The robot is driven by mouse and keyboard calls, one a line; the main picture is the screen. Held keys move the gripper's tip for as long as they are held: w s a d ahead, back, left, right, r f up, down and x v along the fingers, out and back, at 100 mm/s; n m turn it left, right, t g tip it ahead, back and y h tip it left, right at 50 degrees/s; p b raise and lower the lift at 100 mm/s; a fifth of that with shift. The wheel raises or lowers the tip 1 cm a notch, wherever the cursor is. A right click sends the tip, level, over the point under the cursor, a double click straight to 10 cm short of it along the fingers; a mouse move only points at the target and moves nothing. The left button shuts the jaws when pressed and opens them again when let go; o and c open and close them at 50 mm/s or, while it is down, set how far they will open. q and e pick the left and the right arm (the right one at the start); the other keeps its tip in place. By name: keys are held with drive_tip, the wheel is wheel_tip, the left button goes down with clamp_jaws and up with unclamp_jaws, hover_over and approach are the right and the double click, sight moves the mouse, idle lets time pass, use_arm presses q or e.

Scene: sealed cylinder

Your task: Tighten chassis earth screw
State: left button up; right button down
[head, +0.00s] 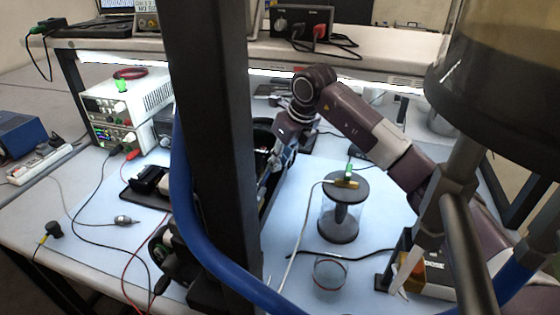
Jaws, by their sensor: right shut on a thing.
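My right arm comes in from the right, and its gripper (272,166) points down and to the left beside a dark open chassis (284,190) on the blue mat. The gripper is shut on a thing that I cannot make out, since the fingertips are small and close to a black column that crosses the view. The chassis earth screw cannot be made out, and the column hides much of the chassis. My left gripper is not in view.
A clear sealed cylinder (341,222) with dark ends stands right of the chassis. A small glass dish (330,272) is in front of it. White power supplies (128,105) stand at the left. Cables cross the blue mat (92,210). A shelf (395,58) spans the back.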

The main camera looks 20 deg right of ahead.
drive_tip(key=c, duration=2)
unclamp_jaws()
drive_tip(key=v, duration=1.2)
